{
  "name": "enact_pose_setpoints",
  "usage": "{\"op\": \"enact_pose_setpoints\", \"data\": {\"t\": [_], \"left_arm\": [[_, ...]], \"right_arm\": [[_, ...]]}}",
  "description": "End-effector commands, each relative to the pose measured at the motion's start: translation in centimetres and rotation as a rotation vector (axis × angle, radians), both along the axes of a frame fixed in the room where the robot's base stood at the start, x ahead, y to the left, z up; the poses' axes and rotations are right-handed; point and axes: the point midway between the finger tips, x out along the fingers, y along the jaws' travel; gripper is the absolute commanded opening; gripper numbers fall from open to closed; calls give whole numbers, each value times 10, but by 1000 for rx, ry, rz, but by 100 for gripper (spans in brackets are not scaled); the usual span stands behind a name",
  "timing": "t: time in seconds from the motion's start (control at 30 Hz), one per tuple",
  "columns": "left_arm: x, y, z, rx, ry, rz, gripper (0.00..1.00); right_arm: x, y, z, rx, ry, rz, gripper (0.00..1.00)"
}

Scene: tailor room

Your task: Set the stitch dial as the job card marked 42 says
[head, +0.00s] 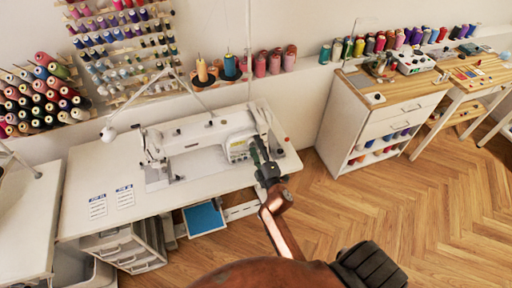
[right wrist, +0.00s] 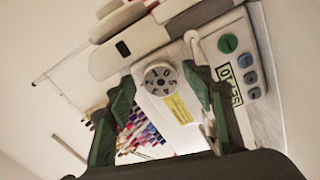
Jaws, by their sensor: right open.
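The white sewing machine (head: 205,140) stands on the white table. The stitch dial (right wrist: 160,78) is a white numbered knob on the machine, seen in the right wrist view; its numbers are small and tilted. My right gripper (head: 259,152) is at the right end of the machine. In the right wrist view its green fingers are open, one on each side of the dial, with a gap around it. Two job cards, a left one (head: 97,207) and a right one (head: 124,197), lie on the table; their print is too small to read. My left gripper is not in view.
A panel with a green display (right wrist: 237,82), a green button (right wrist: 228,43) and blue-grey buttons sits close beside the right finger. Thread cones stand on the ledge behind the machine. A wooden-topped cabinet (head: 400,88) stands to the right, across open floor.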

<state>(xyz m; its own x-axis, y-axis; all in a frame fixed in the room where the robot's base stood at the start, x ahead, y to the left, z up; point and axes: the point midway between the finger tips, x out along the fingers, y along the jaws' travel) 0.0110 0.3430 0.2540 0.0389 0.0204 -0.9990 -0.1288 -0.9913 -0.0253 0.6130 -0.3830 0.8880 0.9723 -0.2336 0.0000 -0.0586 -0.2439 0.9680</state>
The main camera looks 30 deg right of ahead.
Motion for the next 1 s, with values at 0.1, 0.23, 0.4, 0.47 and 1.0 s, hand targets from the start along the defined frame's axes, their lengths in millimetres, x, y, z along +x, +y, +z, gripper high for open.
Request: {"op": "enact_pose_setpoints", "data": {"t": [0.1, 0.23, 0.4, 0.47, 1.0], "left_arm": [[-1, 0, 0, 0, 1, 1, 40], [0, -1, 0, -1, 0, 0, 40], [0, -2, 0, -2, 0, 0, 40], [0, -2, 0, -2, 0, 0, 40], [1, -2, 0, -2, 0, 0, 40]], "right_arm": [[-7, 1, -2, 1, 2, 0, 50], [-24, 5, -2, 2, 2, -1, 50], [-50, 11, -1, 2, 2, -2, 50], [-58, 13, -2, 1, 4, -2, 50], [-78, 19, -1, 2, 1, -1, 50]]}}
